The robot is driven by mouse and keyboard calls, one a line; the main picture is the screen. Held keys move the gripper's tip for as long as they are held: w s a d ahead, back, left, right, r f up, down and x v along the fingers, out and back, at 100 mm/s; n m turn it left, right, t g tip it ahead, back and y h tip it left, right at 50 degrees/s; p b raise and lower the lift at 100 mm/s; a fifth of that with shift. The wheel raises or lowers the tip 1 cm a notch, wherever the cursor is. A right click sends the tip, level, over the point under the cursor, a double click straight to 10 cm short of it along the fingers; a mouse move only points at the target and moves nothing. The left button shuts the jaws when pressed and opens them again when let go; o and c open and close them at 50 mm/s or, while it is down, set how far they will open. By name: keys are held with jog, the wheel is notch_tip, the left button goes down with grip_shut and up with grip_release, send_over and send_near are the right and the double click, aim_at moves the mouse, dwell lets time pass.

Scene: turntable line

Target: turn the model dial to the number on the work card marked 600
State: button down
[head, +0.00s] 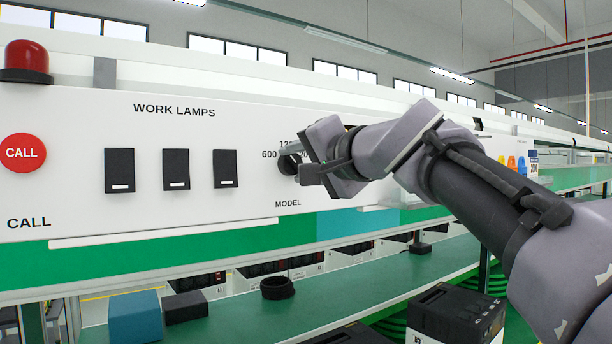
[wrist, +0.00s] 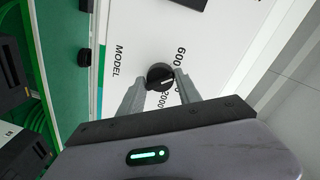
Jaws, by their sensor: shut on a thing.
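The model dial (wrist: 160,76) is a round black knob on the white panel, above the word MODEL in the head view. Its printed numbers include 600, 2000 and one partly hidden. In the wrist view a short pale mark on the knob points right, towards the finger that hides part of the scale; the exact setting is unclear. My gripper (wrist: 160,85) is shut on the dial, one finger at each side. In the head view the dial (head: 288,163) is partly covered by my gripper (head: 302,165). No work card marked 600 is readable.
Several black lamp switches (head: 176,169) and a red CALL button (head: 22,153) are left of the dial. A red beacon (head: 26,58) stands on top. A green shelf (head: 225,317) below holds a blue block (head: 135,316) and a black ring (head: 277,288).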

jog(key=n+b, duration=0.3)
jog(key=n, duration=0.2)
jog(key=shift+s+r, duration=0.1)
jog(key=shift+r, duration=0.05)
jog(key=shift+n+h, duration=0.3)
dwell(0.4)
jog(key=c, duration=0.9)
grip_release()
jog(key=shift+a, duration=0.1)
jog(key=shift+s, duration=0.1)
